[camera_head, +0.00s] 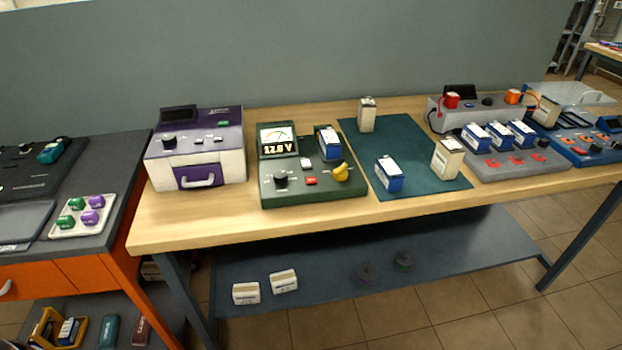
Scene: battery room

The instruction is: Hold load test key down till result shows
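A dark green battery tester (270,198) stands on the wooden bench. Its analogue dial (275,134) is lit above a digital display (277,148) that reads about 12.6 V. A red key (311,180) sits on its front face, with a small white key (305,162) behind it. A black knob (281,178) is to the left and a yellow knob-like part (341,172) to the right. A blue and white battery (328,143) stands at the tester's back right. Nothing touches the red key. Neither of my grippers is in view.
A purple and white device (196,148) stands left of the tester. A teal mat (410,140) to the right carries a blue battery (388,174) and two pale ones. A grey charger (530,163) holds several batteries. The bench's front strip (210,222) is clear.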

